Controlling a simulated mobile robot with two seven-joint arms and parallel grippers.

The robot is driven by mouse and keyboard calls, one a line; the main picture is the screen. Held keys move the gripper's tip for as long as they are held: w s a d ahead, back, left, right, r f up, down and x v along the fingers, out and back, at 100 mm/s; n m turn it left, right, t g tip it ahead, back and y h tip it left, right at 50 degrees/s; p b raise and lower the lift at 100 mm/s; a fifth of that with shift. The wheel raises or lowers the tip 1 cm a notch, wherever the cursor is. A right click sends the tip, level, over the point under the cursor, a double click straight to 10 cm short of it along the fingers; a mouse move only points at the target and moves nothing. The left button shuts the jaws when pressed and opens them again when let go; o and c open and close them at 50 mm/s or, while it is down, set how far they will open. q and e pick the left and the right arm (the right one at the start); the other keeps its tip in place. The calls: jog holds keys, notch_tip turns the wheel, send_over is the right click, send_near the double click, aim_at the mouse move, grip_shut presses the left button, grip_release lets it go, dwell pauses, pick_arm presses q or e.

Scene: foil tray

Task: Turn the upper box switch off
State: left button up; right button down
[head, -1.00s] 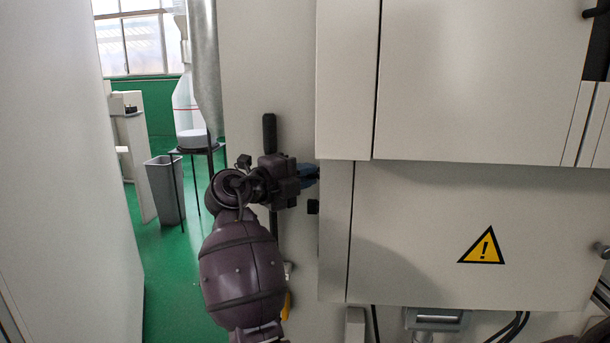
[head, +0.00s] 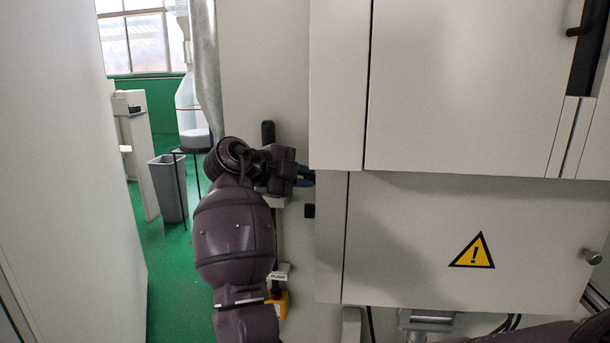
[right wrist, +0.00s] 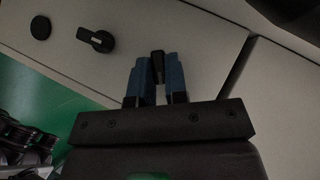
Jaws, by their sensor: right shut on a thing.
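My right gripper (head: 306,177) reaches the left side of the lower grey cabinet box (head: 420,230), just below the upper cabinet (head: 470,80). In the right wrist view its two blue fingers (right wrist: 156,80) are shut on a small dark switch handle (right wrist: 157,66). This is the upper switch on that side panel. The fingers hide part of it, so its exact angle is hard to tell. A second black switch (right wrist: 96,40) with a lever sits on the same panel, apart from the fingers. It seems to be the black piece (head: 310,211) below the gripper. My left gripper is out of view.
A black round knob (right wrist: 40,27) is beyond the second switch. A yellow warning sign (head: 473,251) marks the lower box front. A yellow-orange item (head: 277,302) hangs near my forearm. A grey bin (head: 168,188) stands on the green floor at left.

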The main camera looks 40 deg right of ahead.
jog(key=shift+n+y, duration=0.3)
dwell(0.4)
jog(key=c, duration=1.1)
grip_release()
jog(key=shift+c, duration=0.2)
jog(key=shift+a+r, duration=0.1)
jog(key=p+v, duration=0.1)
jog(key=v, duration=0.9)
jog(key=shift+a, duration=0.3)
jog(key=shift+w+r, duration=0.1)
jog(key=shift+w, duration=0.1)
